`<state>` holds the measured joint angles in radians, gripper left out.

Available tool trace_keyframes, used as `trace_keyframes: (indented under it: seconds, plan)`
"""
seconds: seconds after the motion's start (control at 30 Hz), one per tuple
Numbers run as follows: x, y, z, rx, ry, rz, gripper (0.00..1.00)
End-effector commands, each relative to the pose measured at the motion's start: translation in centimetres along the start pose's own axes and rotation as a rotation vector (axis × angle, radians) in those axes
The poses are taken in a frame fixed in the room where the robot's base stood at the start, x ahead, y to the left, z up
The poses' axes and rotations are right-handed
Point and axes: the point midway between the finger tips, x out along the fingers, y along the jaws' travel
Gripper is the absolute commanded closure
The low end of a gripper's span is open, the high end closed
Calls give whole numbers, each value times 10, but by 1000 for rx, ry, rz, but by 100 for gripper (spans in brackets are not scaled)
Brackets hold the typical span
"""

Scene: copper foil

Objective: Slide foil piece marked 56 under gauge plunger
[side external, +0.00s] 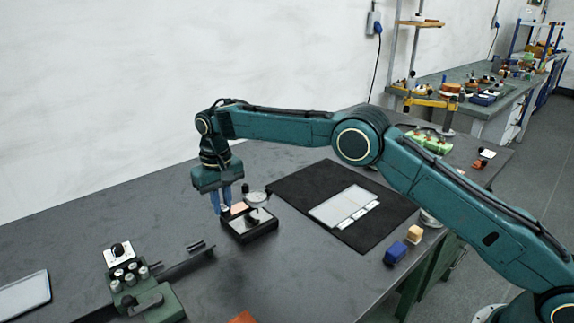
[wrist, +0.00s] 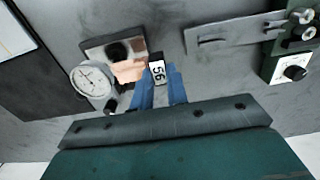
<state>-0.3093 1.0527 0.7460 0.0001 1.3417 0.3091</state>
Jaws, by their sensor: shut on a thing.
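My gripper (side external: 221,203) has blue fingers pointing down at the left edge of the gauge base. In the wrist view my gripper (wrist: 159,80) is shut on the tag end of the foil piece marked 56 (wrist: 129,70). Its black-and-white tag (wrist: 157,71) sits between the fingertips. The copper part reaches out over the base toward the gauge; it also shows in the side view (side external: 238,208). The dial gauge (wrist: 92,80) stands beside the foil, and its dial also shows in the side view (side external: 257,199). I cannot tell whether the foil lies under the plunger tip.
The dark gauge base (side external: 249,233) stands on the grey table. A black mat (side external: 310,180) with white cards (side external: 345,206) lies to its right. A green fixture with knobs (side external: 150,298) stands front left. Blue (side external: 396,252) and tan (side external: 414,234) blocks sit near the right table edge.

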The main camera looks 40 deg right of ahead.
Motion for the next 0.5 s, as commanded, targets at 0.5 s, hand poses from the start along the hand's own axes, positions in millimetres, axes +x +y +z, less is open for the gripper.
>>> trace_keyframes:
  seconds: [0.5]
  plan:
    - [37, 0, 0, 0, -1, 0, 100]
